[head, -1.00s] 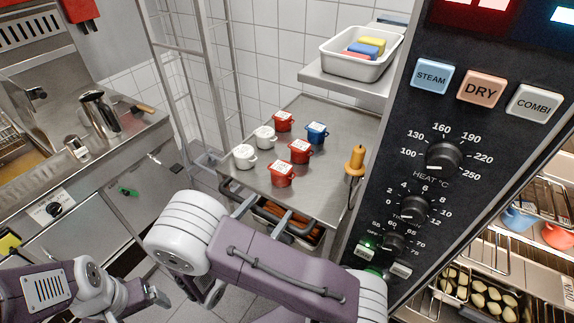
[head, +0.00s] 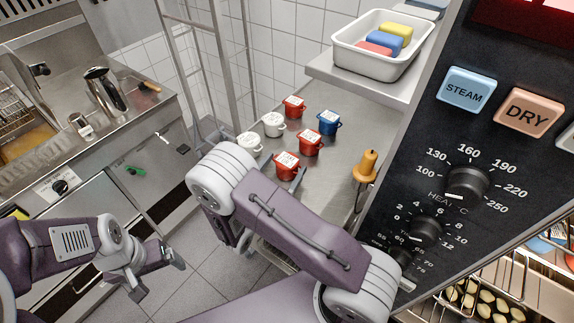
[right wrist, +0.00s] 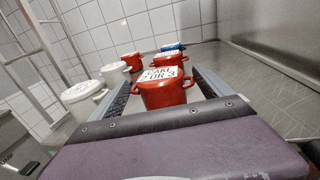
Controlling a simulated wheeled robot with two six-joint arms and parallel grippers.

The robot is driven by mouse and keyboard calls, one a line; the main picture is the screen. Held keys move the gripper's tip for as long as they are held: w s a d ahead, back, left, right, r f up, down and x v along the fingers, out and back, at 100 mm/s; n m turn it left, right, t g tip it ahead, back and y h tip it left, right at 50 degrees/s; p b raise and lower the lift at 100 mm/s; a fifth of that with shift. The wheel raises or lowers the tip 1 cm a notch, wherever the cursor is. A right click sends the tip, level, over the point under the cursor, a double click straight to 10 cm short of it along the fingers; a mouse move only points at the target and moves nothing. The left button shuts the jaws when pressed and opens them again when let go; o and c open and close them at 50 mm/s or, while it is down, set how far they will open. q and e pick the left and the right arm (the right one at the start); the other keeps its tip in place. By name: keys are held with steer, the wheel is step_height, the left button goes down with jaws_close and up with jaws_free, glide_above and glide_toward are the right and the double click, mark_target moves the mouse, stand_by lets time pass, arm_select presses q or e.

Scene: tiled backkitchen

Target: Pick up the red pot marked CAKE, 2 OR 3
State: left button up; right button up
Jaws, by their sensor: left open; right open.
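The red pot marked CAKE, 2 OR 3 (right wrist: 163,94) stands upright on the steel table, its label readable in the right wrist view. In the head view it appears to be the nearest red pot (head: 286,167), partly behind my right arm. My right gripper (right wrist: 162,78) is open, with one finger on each side of this pot; I cannot tell whether they touch it. In the head view that gripper is mostly hidden by its own arm. My left gripper (head: 158,272) is open and empty, low at the left, away from the table.
Two other red pots (head: 309,143) (head: 294,107), a blue pot (head: 328,123) and two white pots (head: 273,124) (head: 249,145) stand close behind and left. A shelf with a white tub (head: 378,66) overhangs the table. The oven panel (head: 440,190) is at right.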

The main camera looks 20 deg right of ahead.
mark_target(290, 160)
steer(key=shift+x, duration=0.8)
steer(key=shift+w+d+f, duration=0.1)
steer(key=shift+w+d, duration=0.25)
steer(key=shift+d, duration=0.05)
steer(key=shift+s+a, duration=0.15)
steer(key=c, duration=1.8)
steer(key=r, duration=0.4)
steer(key=shift+s+d+r, duration=0.2)
steer(key=shift+d+r, duration=0.15)
steer(key=shift+r, duration=0.05)
steer(key=s+d+r+p, duration=0.6)
steer(key=s+d+p, duration=0.1)
steer(key=p, duration=0.4)
steer(key=shift+s+d+r, duration=0.2)
steer(key=shift+s+d, duration=0.15)
